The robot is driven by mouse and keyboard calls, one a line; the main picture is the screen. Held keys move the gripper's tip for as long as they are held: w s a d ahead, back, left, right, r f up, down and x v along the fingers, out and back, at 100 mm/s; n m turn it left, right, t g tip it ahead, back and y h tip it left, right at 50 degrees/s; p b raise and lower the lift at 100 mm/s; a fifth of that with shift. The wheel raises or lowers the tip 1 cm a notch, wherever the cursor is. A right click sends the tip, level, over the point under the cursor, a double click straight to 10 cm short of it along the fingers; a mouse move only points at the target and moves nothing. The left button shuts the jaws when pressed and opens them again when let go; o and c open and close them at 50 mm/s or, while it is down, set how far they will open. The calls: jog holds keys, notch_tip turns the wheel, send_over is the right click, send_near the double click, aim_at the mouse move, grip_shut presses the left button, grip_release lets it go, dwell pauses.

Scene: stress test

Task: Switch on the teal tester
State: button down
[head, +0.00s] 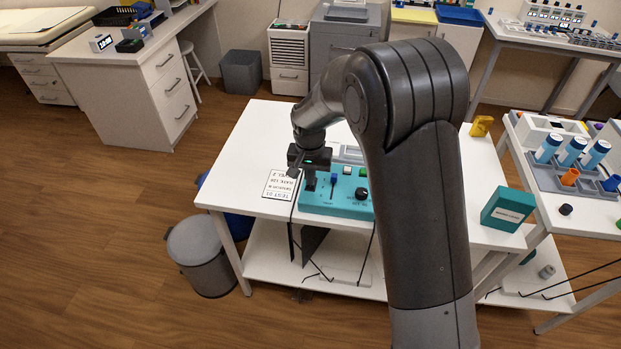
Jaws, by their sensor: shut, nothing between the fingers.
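The teal tester (340,207) sits on the white table in the middle of the head view. Its top carries a blue lever or switch (333,180), a black knob (361,193) and small coloured buttons toward the back. My arm hides its right side. My gripper (310,186) points down over the tester's left end, to the left of the blue lever. Its fingers are shut and empty. I cannot tell whether the fingertips touch the tester.
A printed card (280,184) lies left of the tester. A teal box (508,209) and a yellow object (481,126) are on the table's right side. Dark cables hang over the front edge. A grey bin (203,257) stands at the table's left.

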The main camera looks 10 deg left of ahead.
jog(key=shift+w+d+f, duration=0.3)
jog(key=shift+w, duration=0.2)
jog(key=shift+w+r, duration=0.1)
jog(key=shift+r, duration=0.1)
notch_tip(320, 180, up, 14)
jog(key=s, duration=0.1)
jog(key=shift+a, duration=0.35)
jog(key=shift+s+r, duration=0.1)
